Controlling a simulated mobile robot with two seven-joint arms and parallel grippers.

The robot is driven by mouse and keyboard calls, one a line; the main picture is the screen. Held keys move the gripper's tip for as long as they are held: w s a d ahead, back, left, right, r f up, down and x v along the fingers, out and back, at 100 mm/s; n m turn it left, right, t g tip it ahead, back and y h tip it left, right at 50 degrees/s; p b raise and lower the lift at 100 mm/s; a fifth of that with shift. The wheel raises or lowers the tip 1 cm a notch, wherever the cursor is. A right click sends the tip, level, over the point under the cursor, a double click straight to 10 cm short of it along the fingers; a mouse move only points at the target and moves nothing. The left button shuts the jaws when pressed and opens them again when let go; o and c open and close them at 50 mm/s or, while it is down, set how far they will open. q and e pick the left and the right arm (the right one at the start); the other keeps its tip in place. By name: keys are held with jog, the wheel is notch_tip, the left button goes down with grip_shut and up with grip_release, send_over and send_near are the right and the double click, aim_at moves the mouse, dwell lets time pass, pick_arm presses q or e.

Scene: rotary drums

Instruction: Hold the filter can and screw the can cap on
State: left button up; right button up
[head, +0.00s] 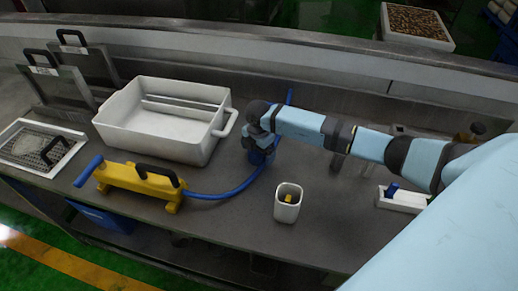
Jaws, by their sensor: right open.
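My right arm reaches in from the right. My right gripper (260,152) points down over the counter, just right of the white basin. It is open. A dark blue shape at its fingers is partly hidden by the wrist; I cannot tell whether it is the filter can or part of the gripper. I cannot clearly make out the filter can or the can cap. A white square cup (287,211) with a yellow piece inside stands upright in front of the gripper, apart from it. My left gripper is not in view.
A white basin (170,150) with a side handle stands left of the gripper. A yellow tool (130,180) with a blue hose (225,193) lies in front of it. A white block with a blue knob (392,189) is at right. The counter near the cup is clear.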

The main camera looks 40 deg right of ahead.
jog(key=shift+f, duration=0.3)
jog(key=c, duration=0.8)
jog(key=shift+r, duration=0.1)
notch_tip(320, 180, up, 20)
jog(key=shift+f+b, duration=0.1)
jog(key=shift+b, duration=0.9)
